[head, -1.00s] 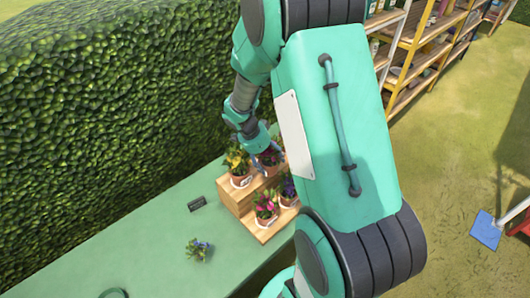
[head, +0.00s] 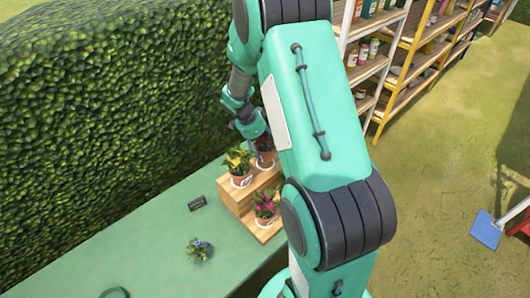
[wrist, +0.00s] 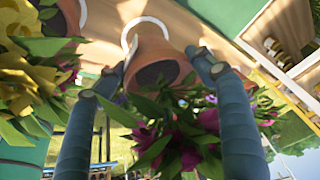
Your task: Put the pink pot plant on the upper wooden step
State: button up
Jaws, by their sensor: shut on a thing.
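A potted plant with pink flowers (wrist: 180,145) is between the fingers of my gripper (wrist: 153,75) in the wrist view, and the gripper is shut on its terracotta pot (wrist: 160,55). In the head view the held pot (head: 265,159) is at the upper wooden step (head: 262,179), right of a yellow-flowered pot (head: 239,166). I cannot tell whether its base touches the step. My gripper (head: 259,141) comes down on it from above and partly hides it. The yellow flowers (wrist: 25,85) also show close on the left in the wrist view.
Another pot with pink flowers (head: 265,206) stands on the lower step (head: 268,233). A hedge (head: 100,100) stands behind. My arm hides the stand's right side.

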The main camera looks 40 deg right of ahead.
aim_at(264, 150)
jog(key=shift+f, duration=1.75)
jog(key=shift+f, duration=0.1)
jog(key=o, duration=1.5)
jog(key=v, duration=1.2)
